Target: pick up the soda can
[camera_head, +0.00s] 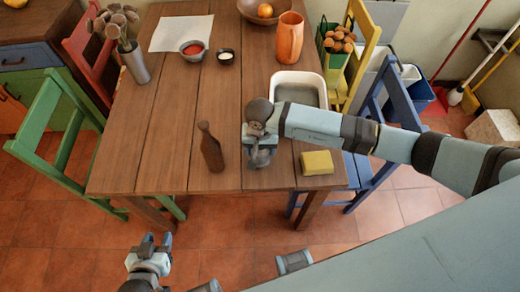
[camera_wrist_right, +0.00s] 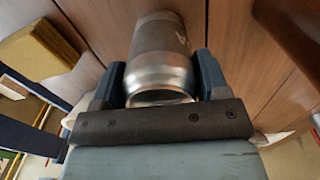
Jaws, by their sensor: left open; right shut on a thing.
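The soda can (camera_wrist_right: 160,62) is a grey cylinder with a shiny silver end, seen close up in the right wrist view. My right gripper (camera_wrist_right: 160,85) is shut on it, with one dark finger on each side. In the head view my right gripper (camera_head: 262,155) is at the front part of the wooden table, and the can is mostly hidden by it. I cannot tell whether the can touches the table. My left gripper (camera_head: 157,240) is open and empty, low in front of the table over the floor.
A white tub (camera_head: 300,78), an orange vase (camera_head: 289,38) and small bowls (camera_head: 192,48) are farther back. Chairs surround the table.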

